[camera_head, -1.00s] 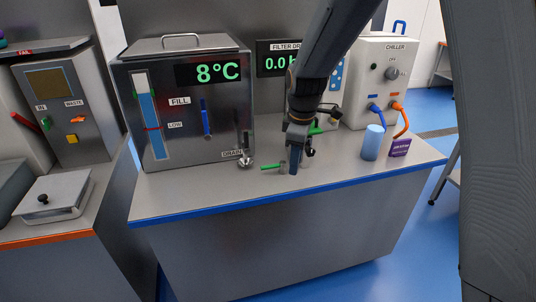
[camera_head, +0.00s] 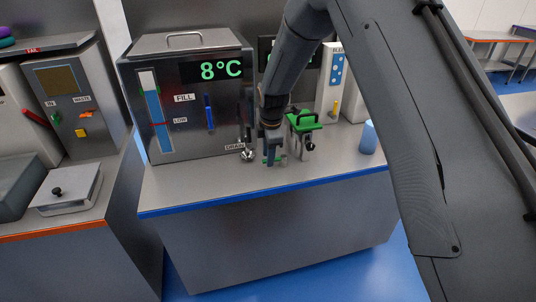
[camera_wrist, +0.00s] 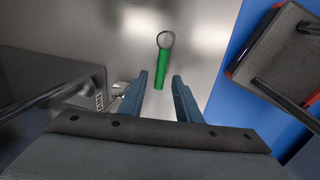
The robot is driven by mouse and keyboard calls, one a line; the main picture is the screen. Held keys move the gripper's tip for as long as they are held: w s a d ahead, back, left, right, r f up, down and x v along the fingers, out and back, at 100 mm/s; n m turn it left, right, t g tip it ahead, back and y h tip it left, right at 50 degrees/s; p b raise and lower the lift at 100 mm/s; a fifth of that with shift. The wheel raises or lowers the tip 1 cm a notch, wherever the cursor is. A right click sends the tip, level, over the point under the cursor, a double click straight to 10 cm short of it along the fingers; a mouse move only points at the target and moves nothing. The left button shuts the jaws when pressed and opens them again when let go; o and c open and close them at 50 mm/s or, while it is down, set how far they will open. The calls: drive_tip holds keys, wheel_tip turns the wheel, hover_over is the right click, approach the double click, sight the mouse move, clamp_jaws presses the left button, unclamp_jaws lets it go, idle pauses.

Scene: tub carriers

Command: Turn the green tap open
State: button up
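The green tap handle (camera_wrist: 162,70) shows in the wrist view as a straight bar on a round grey pivot (camera_wrist: 165,40), above the steel bench top. My gripper (camera_wrist: 160,77) is open, with one blue-grey finger on each side of the handle's near end in the picture. I cannot tell whether the fingers are level with the handle or above it; no contact shows. In the head view my gripper (camera_head: 271,161) points down at the bench and hides most of the tap. Only small bits of green show beside the fingers.
The steel tank (camera_head: 188,100) reading 8°C stands left of my gripper, with its drain spout (camera_head: 247,154) close by. A blue cylinder (camera_head: 368,137) is farther right. The bench front is clear.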

drive_tip(key=shift+f, duration=0.3)
clamp_jaws()
